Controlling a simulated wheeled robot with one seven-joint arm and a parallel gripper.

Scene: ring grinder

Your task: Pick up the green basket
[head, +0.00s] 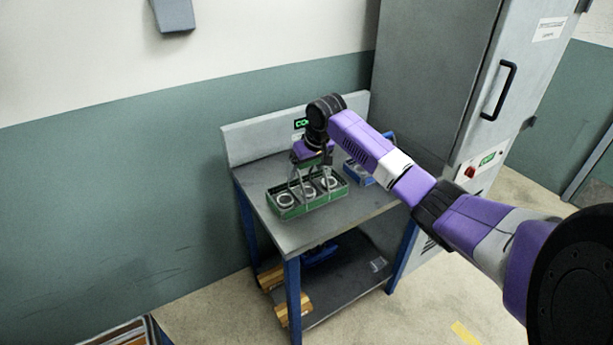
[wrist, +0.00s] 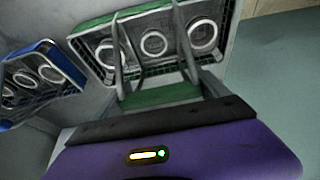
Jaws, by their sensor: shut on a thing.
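The green basket (head: 312,207) is on the grey tabletop in the head view, with several metal rings inside it. It also shows in the wrist view (wrist: 160,97), with its grey handle bars rising towards the gripper. My gripper (head: 309,162) is above the basket, pointing down, and is shut on its handle. The fingertips are largely hidden by the wrist and the handle. I cannot tell whether the basket's bottom touches the tabletop or is slightly above it.
A blue basket (head: 357,175) with rings stands right beside the green one, partly behind my arm. The table (head: 300,238) has a raised back panel (head: 262,134) against the wall. A tall grey cabinet (head: 432,75) stands at the right. The front strip of tabletop is bare.

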